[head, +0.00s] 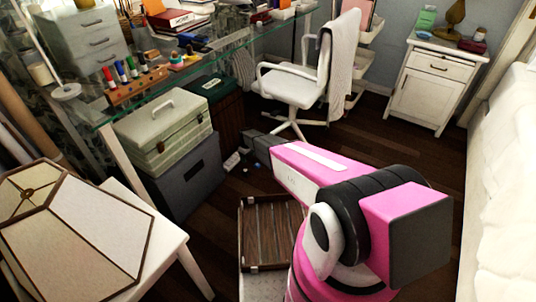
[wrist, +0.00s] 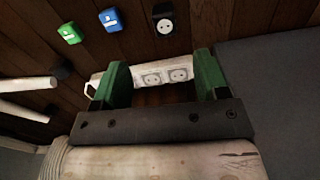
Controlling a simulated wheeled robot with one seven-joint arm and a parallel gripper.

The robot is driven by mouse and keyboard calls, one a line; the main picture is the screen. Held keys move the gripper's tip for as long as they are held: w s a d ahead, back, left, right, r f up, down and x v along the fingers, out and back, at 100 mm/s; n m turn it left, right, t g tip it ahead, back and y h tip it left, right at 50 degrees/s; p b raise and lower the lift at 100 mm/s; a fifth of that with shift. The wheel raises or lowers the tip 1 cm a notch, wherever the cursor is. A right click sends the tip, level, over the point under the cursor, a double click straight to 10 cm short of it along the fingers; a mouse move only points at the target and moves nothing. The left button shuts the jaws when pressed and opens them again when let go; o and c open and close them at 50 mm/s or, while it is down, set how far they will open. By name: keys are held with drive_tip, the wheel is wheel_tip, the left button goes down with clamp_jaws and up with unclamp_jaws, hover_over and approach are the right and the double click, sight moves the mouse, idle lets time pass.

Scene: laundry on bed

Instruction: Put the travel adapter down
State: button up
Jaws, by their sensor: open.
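My gripper (wrist: 162,70) is open, its two green fingers wide apart with nothing held between them. A white power strip (wrist: 180,75) with round sockets lies on the floor beyond and between the fingers. A small black block with a pale socket face (wrist: 165,25) lies on the floor past the strip; it looks like the travel adapter, but I cannot be sure. A green block (wrist: 69,33) and a blue block (wrist: 110,18) lie to its left. In the head view my gripper end (head: 258,143) is low near the floor items, its fingers not clear.
A grey storage box (head: 188,178) with a pale case (head: 165,132) on it stands left of my gripper. A white swivel chair (head: 295,90) is behind. A wooden tray (head: 270,235) lies nearer me. Dark floor (head: 375,130) is open to the right.

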drive_tip(key=s+d+r+m, duration=0.3)
drive_tip(key=s+d+r, duration=0.4)
drive_tip(key=s+r, duration=0.4)
drive_tip(key=s+d+r+m, duration=0.3)
drive_tip(key=s+d+r, duration=0.4)
drive_tip(key=s+r, duration=0.3)
drive_tip(key=s+d+r+m, duration=0.3)
drive_tip(key=s+d+r, duration=0.4)
drive_tip(key=s+r, duration=0.4)
wheel_tip(320, 180, up, 6)
drive_tip(key=shift+s+d+m, duration=0.25)
drive_tip(key=shift+s+m, duration=0.1)
drive_tip(key=shift+m, duration=0.05)
